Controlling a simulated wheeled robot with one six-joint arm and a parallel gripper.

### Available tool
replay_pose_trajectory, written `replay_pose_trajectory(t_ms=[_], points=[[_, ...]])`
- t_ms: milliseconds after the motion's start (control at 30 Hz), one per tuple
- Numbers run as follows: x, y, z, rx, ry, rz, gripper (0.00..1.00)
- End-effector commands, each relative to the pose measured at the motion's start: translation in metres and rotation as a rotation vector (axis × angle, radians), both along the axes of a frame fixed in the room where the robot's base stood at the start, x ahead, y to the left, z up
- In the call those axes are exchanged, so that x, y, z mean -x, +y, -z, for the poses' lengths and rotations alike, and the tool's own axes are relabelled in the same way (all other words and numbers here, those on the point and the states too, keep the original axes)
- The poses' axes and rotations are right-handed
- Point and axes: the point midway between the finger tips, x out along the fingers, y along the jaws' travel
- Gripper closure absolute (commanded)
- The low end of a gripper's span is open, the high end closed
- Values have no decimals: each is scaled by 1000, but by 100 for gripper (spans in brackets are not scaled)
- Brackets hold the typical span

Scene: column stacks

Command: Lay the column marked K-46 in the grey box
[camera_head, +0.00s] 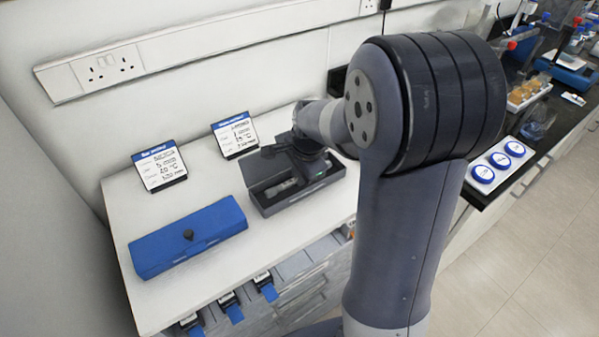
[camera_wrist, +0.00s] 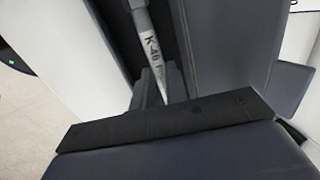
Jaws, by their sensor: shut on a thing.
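The column marked K-46 (camera_wrist: 152,47) is a slim pale tube with a tapered end; its label reads "K-46" in the wrist view. My gripper (camera_wrist: 158,88) is shut on it. The column lies between the dark walls of the open grey box. In the head view the grey box (camera_head: 262,208) stands on the white bench, and my gripper (camera_head: 300,170) is down at its right part. My wrist hides much of the inside there. I cannot tell whether the column touches the box floor.
Two label cards (camera_head: 160,166) (camera_head: 235,135) stand behind the boxes. A column rack with blue tags (camera_head: 268,290) is below the bench front. A wall stands at the left.

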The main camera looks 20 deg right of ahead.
Motion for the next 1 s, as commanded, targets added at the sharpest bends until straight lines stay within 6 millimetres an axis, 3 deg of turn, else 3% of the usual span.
replay_pose_trajectory(t_ms=[1000], points=[[0,0,10,0,0,0,100]])
